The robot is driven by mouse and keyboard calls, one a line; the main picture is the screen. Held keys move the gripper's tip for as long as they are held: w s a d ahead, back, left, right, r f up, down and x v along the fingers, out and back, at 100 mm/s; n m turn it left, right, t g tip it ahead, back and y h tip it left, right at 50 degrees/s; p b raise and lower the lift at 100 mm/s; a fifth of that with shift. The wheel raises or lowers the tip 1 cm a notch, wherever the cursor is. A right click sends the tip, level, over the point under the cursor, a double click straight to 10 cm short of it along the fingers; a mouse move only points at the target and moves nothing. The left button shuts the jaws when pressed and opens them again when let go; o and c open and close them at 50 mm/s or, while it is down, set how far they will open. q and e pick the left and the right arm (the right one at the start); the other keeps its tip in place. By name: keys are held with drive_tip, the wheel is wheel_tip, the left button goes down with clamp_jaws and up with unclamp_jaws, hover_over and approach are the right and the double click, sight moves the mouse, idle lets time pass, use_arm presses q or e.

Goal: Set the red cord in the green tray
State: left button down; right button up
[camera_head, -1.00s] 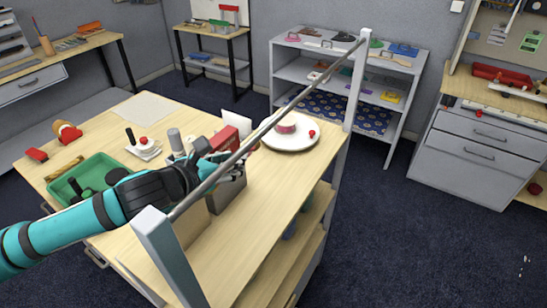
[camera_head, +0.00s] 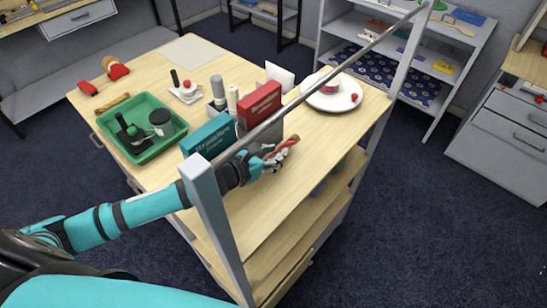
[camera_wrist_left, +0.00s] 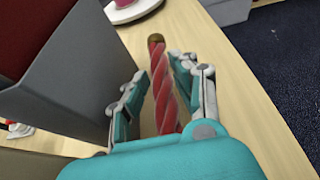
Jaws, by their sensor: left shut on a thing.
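My left gripper (camera_head: 272,160) is shut on the red cord (camera_head: 288,143), at the near right side of the table, beyond the metal rail. In the left wrist view, the red cord (camera_wrist_left: 161,84) is a twisted strand with a brownish end, lying between the two fingers of the left gripper (camera_wrist_left: 156,92). The green tray (camera_head: 138,104) stands at the left of the table, well left of the gripper. It holds a black tool-like object and a dark jar with a pale lid. My right gripper is not in view.
A teal box (camera_head: 208,135) and a red box (camera_head: 261,104) stand upright in a grey holder between gripper and tray. A metal rail (camera_head: 300,100) on a post (camera_head: 207,190) crosses in front. A white plate (camera_head: 345,99) lies behind. The table's right front is clear.

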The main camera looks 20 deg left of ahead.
use_arm(q)
wheel_tip(320, 180, down, 2)
drive_tip(key=shift+f, duration=0.35)
drive_tip(key=shift+f, duration=0.2)
drive_tip(key=c, duration=1.3)
unclamp_jaws()
drive_tip(key=shift+r, duration=0.1)
